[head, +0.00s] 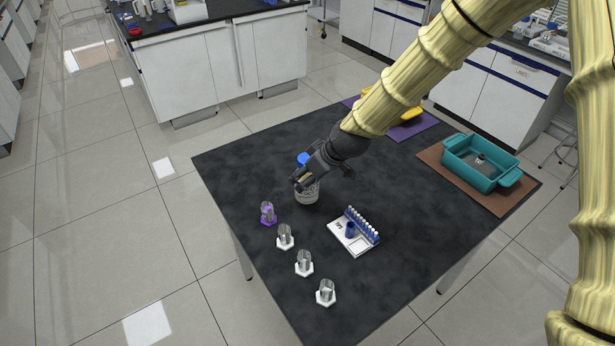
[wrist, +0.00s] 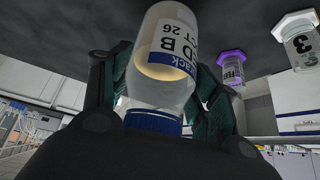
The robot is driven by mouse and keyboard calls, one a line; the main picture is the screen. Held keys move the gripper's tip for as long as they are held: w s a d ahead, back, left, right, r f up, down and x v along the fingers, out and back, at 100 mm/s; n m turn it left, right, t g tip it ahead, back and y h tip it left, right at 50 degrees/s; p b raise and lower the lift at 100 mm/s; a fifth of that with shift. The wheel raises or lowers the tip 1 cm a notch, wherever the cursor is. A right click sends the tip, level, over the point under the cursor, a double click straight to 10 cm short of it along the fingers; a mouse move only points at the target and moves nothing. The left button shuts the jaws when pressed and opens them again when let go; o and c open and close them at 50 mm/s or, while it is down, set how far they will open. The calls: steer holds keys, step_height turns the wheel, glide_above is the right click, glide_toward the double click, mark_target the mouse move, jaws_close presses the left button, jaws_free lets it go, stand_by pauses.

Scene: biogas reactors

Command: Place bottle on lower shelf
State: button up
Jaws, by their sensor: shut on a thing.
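In the wrist view, which looks upside down, the bottle (wrist: 165,60) sits between the dark green fingers of the gripper (wrist: 165,90). It holds some pale liquid and bears a white label with partly readable print. No shelf can be made out clearly.
A jar on a purple base (head: 267,214) and three jars on white bases (head: 304,264) line the table's left side. A white vial rack (head: 354,232) stands at the centre. A teal tub (head: 481,163) sits on a brown mat (head: 432,159) at the right. A purple mat (head: 415,129) lies behind.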

steer(key=shift+f, duration=0.8)
steer(key=shift+f, duration=0.15)
steer(key=o, duration=1.3)
steer(key=shift+r, duration=0.25)
